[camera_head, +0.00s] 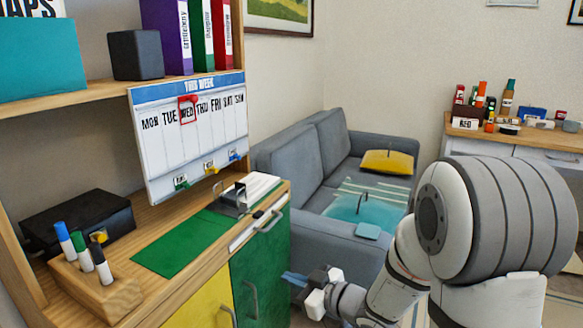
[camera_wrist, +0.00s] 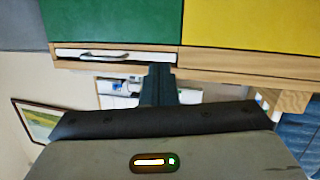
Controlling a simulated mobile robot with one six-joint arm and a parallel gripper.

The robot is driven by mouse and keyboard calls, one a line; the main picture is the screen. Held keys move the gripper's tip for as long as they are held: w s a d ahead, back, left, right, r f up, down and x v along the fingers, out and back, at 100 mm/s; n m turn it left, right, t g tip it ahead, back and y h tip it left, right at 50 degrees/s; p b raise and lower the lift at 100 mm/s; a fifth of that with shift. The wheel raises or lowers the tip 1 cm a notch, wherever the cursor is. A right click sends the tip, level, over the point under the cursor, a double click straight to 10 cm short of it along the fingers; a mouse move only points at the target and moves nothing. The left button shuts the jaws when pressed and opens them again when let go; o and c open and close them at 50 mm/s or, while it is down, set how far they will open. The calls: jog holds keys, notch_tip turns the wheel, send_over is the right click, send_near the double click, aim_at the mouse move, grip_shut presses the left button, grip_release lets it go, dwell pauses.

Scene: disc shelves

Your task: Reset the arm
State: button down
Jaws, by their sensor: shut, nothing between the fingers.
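My arm reaches in from the lower right of the head view, with its large grey and white joint in front of the room. My gripper (camera_head: 290,277) is at the arm's end, in front of the green cabinet door (camera_head: 262,262) and apart from it. In the wrist view the dark fingers of my gripper (camera_wrist: 158,72) are together with nothing between them. The wrist view is upside down; the green door (camera_wrist: 110,20) and a yellow door (camera_wrist: 250,30) show at its top.
The wooden desk (camera_head: 155,292) holds a green mat (camera_head: 185,243), a marker holder (camera_head: 98,290) and a black box (camera_head: 80,220). A weekly board (camera_head: 185,135) hangs above. A grey sofa (camera_head: 300,160) stands behind my gripper. A cluttered side table (camera_head: 510,140) is at the far right.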

jog(key=s+d+r+m+h+p, duration=0.2)
jog(key=d+r+m+h+p, duration=0.6)
jog(key=d+r+h+p, duration=0.8)
jog(key=s+r+m+g+y+p, duration=0.1)
jog(key=s+r+g+p, duration=0.2)
jog(key=s+r, duration=0.3)
jog(key=s+r+m+g+y+p, duration=0.2)
jog(key=s+r+g+p, duration=0.2)
jog(key=s+r, duration=0.3)
jog(key=s, duration=0.5)
jog(key=shift+s+a+m+y, duration=0.15)
jog(key=shift+a+m+y, duration=0.15)
